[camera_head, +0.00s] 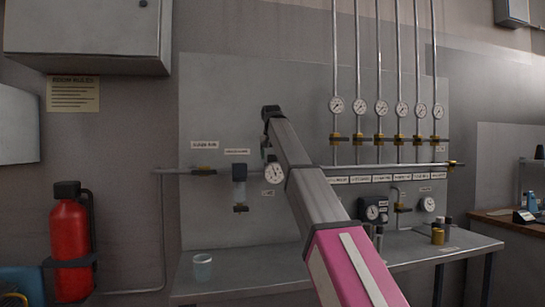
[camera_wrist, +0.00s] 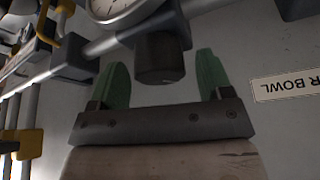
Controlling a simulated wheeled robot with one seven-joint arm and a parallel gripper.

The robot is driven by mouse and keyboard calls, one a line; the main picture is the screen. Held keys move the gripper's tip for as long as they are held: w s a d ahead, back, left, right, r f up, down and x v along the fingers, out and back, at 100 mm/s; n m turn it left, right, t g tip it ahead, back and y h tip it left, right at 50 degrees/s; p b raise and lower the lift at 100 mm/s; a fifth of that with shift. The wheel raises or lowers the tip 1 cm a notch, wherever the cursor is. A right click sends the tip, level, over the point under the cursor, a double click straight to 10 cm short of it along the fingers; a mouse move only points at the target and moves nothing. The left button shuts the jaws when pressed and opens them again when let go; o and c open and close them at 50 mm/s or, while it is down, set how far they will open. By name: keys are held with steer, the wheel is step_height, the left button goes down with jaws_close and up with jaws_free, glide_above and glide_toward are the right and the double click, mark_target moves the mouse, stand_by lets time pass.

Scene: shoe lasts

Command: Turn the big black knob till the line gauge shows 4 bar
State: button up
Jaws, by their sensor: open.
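The black knob (camera_wrist: 163,58) shows in the wrist view, attached to pipe fittings. The white round gauge (camera_wrist: 120,8) beside it is cut off by the picture's edge. In the head view this gauge (camera_head: 275,173) sits on the wall pipe; its needle is too small to read exactly. My gripper (camera_wrist: 162,72) has two green fingers spread wide. The knob's end appears between the fingertips, with a gap on both sides and no contact visible. In the head view my arm's dark end is above the gauge and hides the knob area.
A filter bowl (camera_head: 239,172) hangs left of the gauge. Several vertical pipes with gauges rise at right. A black boxed gauge (camera_head: 373,211) and small bottles stand over the metal bench (camera_head: 225,287). A cup (camera_head: 202,267) is on the bench; a red extinguisher (camera_head: 70,240) is left.

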steer(key=shift+f, duration=0.25)
steer(key=c, duration=0.9)
steer(key=shift+n+y, duration=0.3)
steer(key=shift+n, duration=0.5)
steer(key=o, duration=0.9)
steer(key=shift+r, duration=0.1)
